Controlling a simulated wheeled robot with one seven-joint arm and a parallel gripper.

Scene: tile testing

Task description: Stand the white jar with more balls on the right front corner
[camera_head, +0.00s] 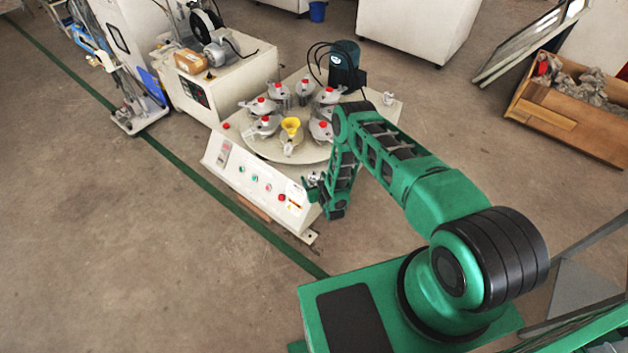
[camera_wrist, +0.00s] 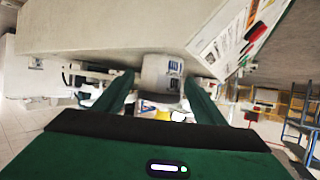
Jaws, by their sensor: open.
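My gripper (camera_head: 318,187) is at the front right of the white machine (camera_head: 228,170), close to its sloped panel. In the wrist view its two green fingers (camera_wrist: 161,100) are apart. A whitish jar-like thing (camera_wrist: 158,72) with a small dark and blue mark shows between and just beyond the fingertips; I cannot tell whether they touch it. In the head view a small pale thing (camera_head: 312,178) shows beside the gripper, partly hidden by it. Another small jar-like thing (camera_head: 388,98) stands at the machine's back right corner. No balls can be made out, so I cannot compare the jars.
A round table (camera_head: 262,148) on the machine carries several grey pots with red knobs and a yellow funnel (camera_head: 291,127). A dark teal motor (camera_head: 345,62) stands behind it. A wooden crate (camera_head: 560,122) is at the right. The floor at left is clear.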

